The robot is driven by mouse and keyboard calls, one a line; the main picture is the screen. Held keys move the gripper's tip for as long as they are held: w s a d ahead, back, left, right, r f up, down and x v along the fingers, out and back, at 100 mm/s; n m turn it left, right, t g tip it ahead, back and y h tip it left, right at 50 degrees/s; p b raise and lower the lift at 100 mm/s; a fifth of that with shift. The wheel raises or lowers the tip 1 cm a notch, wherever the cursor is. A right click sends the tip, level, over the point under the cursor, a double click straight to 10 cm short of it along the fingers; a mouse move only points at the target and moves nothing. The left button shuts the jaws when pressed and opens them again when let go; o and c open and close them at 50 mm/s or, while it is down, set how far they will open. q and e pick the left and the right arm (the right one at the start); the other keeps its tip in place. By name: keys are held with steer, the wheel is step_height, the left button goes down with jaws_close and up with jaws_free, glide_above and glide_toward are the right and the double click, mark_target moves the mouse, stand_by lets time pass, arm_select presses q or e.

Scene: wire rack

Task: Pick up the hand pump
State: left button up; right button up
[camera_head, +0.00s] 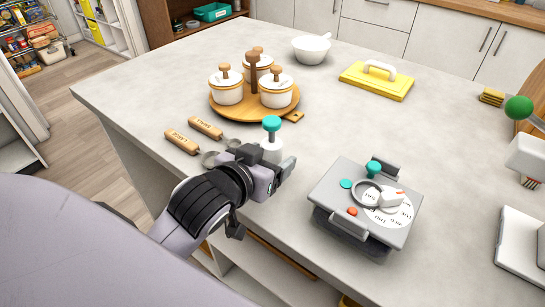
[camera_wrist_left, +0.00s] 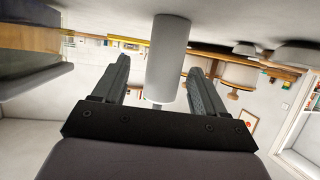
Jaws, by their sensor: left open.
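The hand pump, a small white cylinder with a teal knob (camera_head: 271,124), stands upright near the left part of the counter's front edge. In the left wrist view its pale body (camera_wrist_left: 168,55) shows between the two fingers, with a gap on each side. My left gripper (camera_head: 278,170) is open and comes in low from the front, right at the pump, hiding its lower part in the head view. The fingers (camera_wrist_left: 158,85) do not visibly touch it. My right gripper is not in view.
A grey dial box (camera_head: 340,190) sits right of my gripper. Two wooden-handled tools (camera_head: 205,128) lie left. A round wooden tray (camera_head: 219,109) with white lidded pots stands behind. A white bowl (camera_head: 311,50) and yellow float (camera_head: 377,82) are farther back. The counter's centre-right is clear.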

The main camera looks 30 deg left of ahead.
arm_select(q)
steer(key=x, duration=0.4)
steer(key=shift+w+a+r, duration=0.1)
steer(key=shift+a+r, duration=0.05)
steer(key=c, duration=1.1)
steer(key=shift+r, duration=0.1)
